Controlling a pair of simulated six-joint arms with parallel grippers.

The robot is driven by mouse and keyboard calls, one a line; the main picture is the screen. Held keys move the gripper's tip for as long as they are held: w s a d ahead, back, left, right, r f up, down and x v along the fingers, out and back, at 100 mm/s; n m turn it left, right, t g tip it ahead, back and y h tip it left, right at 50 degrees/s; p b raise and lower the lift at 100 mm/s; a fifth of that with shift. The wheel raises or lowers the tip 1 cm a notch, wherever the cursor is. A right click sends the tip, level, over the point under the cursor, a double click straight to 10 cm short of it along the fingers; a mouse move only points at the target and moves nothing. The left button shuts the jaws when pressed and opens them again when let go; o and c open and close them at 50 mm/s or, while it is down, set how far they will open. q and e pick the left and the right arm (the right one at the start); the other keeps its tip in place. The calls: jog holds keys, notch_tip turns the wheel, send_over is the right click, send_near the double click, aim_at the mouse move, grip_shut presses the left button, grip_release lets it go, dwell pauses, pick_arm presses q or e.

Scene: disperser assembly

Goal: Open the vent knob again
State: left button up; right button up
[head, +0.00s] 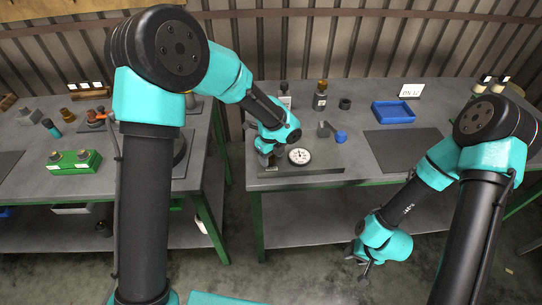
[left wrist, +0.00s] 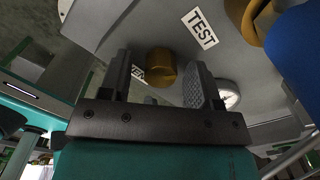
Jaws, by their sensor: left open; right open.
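In the left wrist view, a brass knob (left wrist: 161,68) stands between the two fingers of my open left gripper (left wrist: 165,85), with no clear contact on either finger. A partly hidden white label (left wrist: 138,76) is beside it. A second brass knob (left wrist: 240,10) is at the top, next to a "TEST" label (left wrist: 200,27). In the head view, my left gripper (head: 266,158) is low over the work table, just left of a round white gauge (head: 299,156); the knobs are hidden there. My right gripper (head: 366,265) hangs open and empty in front of the table.
A grey fitting (head: 324,129) with a blue knob (head: 341,137) stands right of the gauge. Bottles (head: 320,96), a black ring (head: 345,104) and a blue tray (head: 393,111) are behind. A dark mat (head: 404,146) lies bare at the right.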

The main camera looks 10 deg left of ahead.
pick_arm(q)
jog(key=shift+f, duration=0.1)
jog(key=c, duration=0.9)
jog(key=shift+n, duration=0.4)
jog(key=n, duration=0.9)
jog(key=shift+n, duration=0.4)
jog(key=n, duration=0.5)
jog(key=shift+n, duration=0.3)
jog(key=n, duration=0.5)
jog(key=shift+n, duration=0.3)
